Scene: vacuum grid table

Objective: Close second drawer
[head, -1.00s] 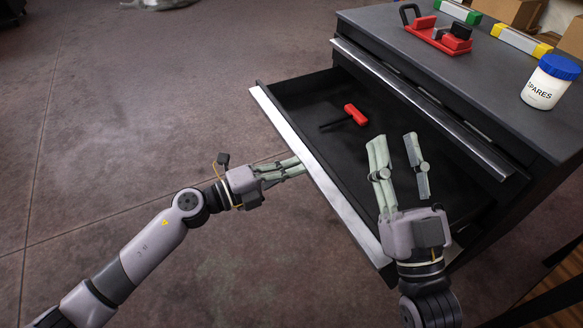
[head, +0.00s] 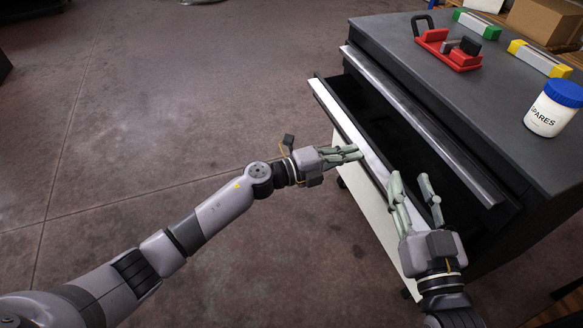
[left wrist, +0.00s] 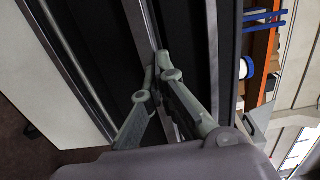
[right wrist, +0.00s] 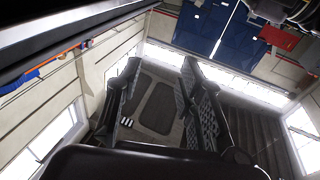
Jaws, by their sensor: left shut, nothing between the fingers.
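The open drawer (head: 385,120) is the one below the closed top drawer (head: 425,125) of the dark cabinet.
On the cabinet top (head: 430,85) stand a red tool holder (head: 447,50), a white jar with a blue lid (head: 553,108), and green-ended (head: 477,24) and yellow-ended (head: 540,58) bars. Cardboard boxes (head: 540,20) are behind. The floor left of the cabinet is clear.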

